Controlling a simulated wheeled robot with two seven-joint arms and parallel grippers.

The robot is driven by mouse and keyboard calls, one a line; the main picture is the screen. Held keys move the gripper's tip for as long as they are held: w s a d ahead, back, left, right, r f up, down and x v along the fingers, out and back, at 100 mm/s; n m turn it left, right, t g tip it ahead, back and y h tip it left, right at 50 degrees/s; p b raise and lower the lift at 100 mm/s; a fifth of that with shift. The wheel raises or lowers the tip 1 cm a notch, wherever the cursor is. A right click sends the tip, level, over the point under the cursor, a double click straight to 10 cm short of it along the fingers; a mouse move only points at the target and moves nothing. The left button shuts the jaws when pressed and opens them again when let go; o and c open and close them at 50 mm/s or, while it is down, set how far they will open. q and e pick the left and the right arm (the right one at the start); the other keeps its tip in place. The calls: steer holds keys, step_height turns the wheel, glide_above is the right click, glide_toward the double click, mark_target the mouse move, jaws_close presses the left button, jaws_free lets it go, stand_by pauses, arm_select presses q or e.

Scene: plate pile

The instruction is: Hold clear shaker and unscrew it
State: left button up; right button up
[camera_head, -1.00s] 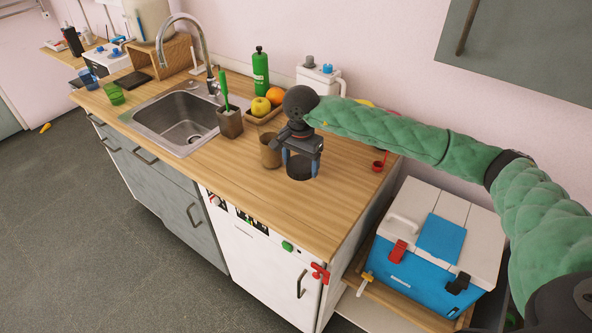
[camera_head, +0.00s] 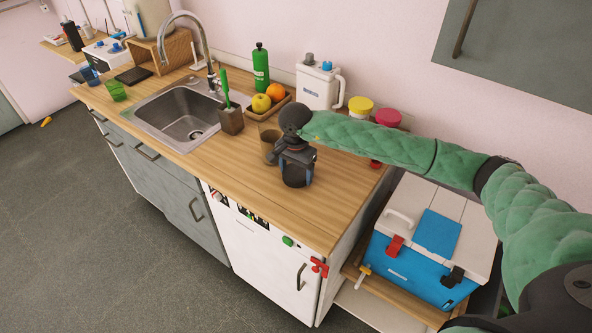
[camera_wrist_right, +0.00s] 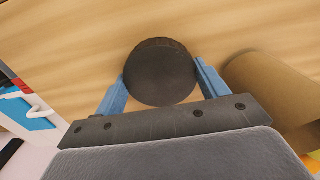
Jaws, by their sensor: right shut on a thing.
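A dark cylindrical object (camera_head: 296,178), which I take for the shaker, stands upright on the wooden counter near its right end. No clear wall can be made out. My right gripper (camera_head: 297,167) comes down over it from above, its blue fingers on either side. In the right wrist view, the round dark lid (camera_wrist_right: 160,75) sits between the two blue fingertips of my right gripper (camera_wrist_right: 160,82), which is shut on it. The lower body is hidden under the lid in that view. My left gripper is in neither view.
A brownish cup (camera_head: 268,148) stands close beside the shaker; it also shows in the right wrist view (camera_wrist_right: 270,85). Behind are a fruit tray (camera_head: 268,110), a brush holder (camera_head: 230,122) and a white jug (camera_head: 318,88). The counter (camera_head: 250,195) in front is clear.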

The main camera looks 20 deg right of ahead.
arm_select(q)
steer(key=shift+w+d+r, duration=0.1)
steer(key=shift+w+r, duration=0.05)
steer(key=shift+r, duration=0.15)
arm_select(e)
steer(key=shift+f, duration=0.1)
steer(key=o, duration=1.1)
steer(key=shift+c, duration=0.2)
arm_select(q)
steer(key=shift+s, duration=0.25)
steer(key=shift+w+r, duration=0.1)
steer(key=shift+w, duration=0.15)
arm_select(e)
steer(key=shift+r, duration=0.2)
